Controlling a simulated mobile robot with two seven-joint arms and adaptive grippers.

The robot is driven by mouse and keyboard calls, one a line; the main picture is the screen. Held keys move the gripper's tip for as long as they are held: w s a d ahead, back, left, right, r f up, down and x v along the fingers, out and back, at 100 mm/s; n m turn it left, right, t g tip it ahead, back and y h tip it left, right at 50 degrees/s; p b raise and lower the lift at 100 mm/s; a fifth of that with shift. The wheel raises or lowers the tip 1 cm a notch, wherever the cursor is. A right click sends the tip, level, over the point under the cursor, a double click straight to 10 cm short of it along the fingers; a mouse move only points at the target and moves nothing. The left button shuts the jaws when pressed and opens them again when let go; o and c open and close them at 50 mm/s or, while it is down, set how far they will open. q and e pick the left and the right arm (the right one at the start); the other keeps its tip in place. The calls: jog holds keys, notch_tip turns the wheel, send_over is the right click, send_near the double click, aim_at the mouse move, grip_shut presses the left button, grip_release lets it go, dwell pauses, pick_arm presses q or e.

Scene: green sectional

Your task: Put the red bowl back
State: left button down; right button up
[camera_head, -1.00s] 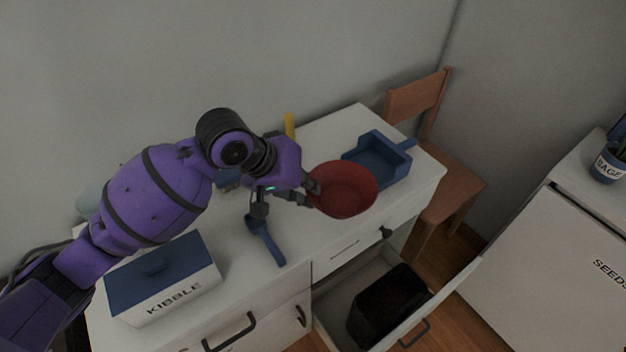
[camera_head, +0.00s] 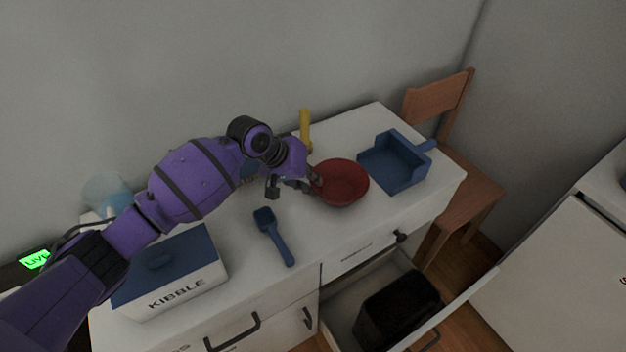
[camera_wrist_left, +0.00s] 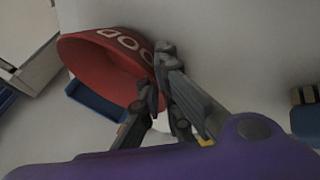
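The red bowl (camera_head: 343,184) is upright at the counter's middle right, just left of the blue scoop tray. It looks low over or on the white counter; I cannot tell if it touches. My left gripper (camera_head: 316,184) reaches its left rim. In the left wrist view the gripper (camera_wrist_left: 155,78) has its fingers closed on the wall of the bowl (camera_wrist_left: 105,62), which carries white letters. My right gripper is not in view.
The blue scoop tray (camera_head: 397,164) stands at right, a blue scoop (camera_head: 273,238) in front of my gripper, and the KIBBLE box (camera_head: 170,275) at left. Below, an open drawer (camera_head: 345,312) holds a black bin (camera_head: 398,303). A wooden chair (camera_head: 470,190) stands beyond the counter's right end.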

pick_arm(q)
jog(key=shift+f, duration=0.2)
jog(key=shift+f, duration=0.15)
jog(key=c, duration=2)
grip_release()
jog(key=shift+a+r, duration=0.1)
jog(key=shift+r, duration=0.3)
jog(key=p+v, duration=0.1)
jog(key=v, duration=1)
jog(key=shift+s+a+r, duration=0.15)
jog(key=shift+r, duration=0.1)
